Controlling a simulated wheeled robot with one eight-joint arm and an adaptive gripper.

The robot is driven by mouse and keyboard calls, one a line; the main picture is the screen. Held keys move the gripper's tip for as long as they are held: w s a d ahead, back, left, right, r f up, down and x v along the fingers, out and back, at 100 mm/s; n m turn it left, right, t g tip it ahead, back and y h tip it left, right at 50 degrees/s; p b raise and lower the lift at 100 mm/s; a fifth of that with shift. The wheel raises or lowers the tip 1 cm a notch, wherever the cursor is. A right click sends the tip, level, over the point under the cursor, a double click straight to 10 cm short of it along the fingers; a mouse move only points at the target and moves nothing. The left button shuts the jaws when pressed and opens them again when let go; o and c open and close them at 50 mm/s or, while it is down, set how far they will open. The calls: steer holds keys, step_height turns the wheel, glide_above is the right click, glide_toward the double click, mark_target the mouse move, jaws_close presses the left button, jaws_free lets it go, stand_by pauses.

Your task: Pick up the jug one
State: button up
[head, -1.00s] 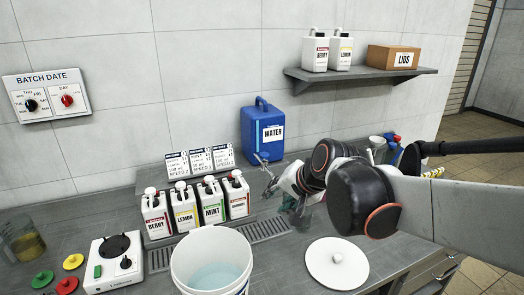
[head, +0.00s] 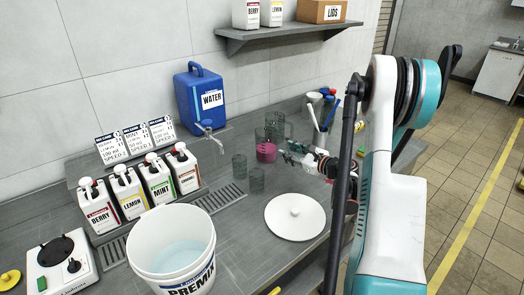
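A clear jug with pink liquid (head: 266,151) stands on the grey counter, right of the blue water container. Another clear jug (head: 279,124) with a handle stands just behind it and looks empty. No number shows on either, so I cannot tell which is jug one. My gripper (head: 285,153) is low over the counter, just right of the pink-liquid jug, with its fingers pointing left towards it. It is small and dark here; whether the fingers are open, or touch the jug, cannot be made out.
Two empty-looking glasses (head: 257,180) stand left of a white round lid (head: 295,217). A white premix bucket (head: 172,250) is at the front. Several labelled white bottles (head: 129,192) stand at left. A blue water container (head: 199,97) and a cup of tools (head: 320,125) stand behind.

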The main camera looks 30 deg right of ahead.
mark_target(288, 146)
steer(key=s+d+f+m, duration=0.1)
steer(key=d, duration=0.1)
steer(key=s+d+f+m+t+h, duration=0.1)
steer(key=s+d+f+m, duration=0.1)
steer(key=s+d+f+m+t, duration=0.1)
steer(key=s+d, duration=0.1)
steer(key=shift+d+f+h, duration=0.15)
steer(key=shift+d+h, duration=0.05)
steer(key=shift+h, duration=0.1)
steer(key=shift+w+d+f+m+b, duration=0.1)
steer(key=shift+w+m+b, duration=0.05)
steer(key=shift+m+b, duration=0.2)
steer(key=w+b, duration=0.2)
steer(key=w, duration=0.7)
steer(key=w+b, duration=0.2)
steer(key=w, duration=0.1)
steer(key=shift+w+a+f, duration=0.1)
steer(key=shift+a+f, duration=0.1)
steer(key=shift+a, duration=0.2)
steer(key=shift+w+r, duration=0.15)
steer(key=shift+w, duration=0.45)
jaws_close()
